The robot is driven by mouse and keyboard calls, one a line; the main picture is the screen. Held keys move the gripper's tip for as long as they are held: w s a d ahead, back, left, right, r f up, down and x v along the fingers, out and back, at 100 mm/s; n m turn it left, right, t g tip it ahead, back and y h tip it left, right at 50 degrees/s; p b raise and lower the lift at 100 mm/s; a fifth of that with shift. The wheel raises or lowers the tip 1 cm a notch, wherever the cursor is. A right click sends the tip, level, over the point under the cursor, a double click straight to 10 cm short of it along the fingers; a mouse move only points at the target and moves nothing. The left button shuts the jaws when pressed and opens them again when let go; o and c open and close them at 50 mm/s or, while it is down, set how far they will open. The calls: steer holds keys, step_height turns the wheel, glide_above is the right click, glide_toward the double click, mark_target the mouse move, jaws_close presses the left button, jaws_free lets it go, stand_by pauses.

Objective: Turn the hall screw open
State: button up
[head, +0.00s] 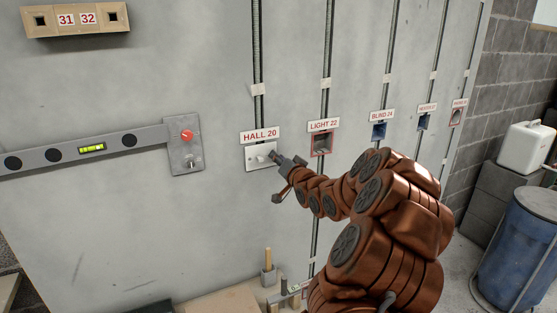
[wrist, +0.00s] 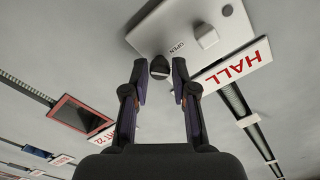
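In the head view my gripper (head: 282,162) is at the plate's right edge.
To the right are the LIGHT 22 box (head: 322,143) and the BLIND 24 box (head: 379,131). A level (head: 60,152) and a plate with a red button (head: 187,136) are to the left. A blue drum (head: 515,255) stands at the right.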

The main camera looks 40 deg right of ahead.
jaws_close()
steer(key=shift+f+n+b, duration=0.1)
steer(key=shift+n+b, duration=0.2)
steer(key=shift+b, duration=0.2)
steer(key=shift+a+n+b, duration=0.1)
steer(key=shift+n+b, duration=4.1)
steer(key=shift+n, duration=0.5)
steer(key=shift+o, duration=2.4)
jaws_free()
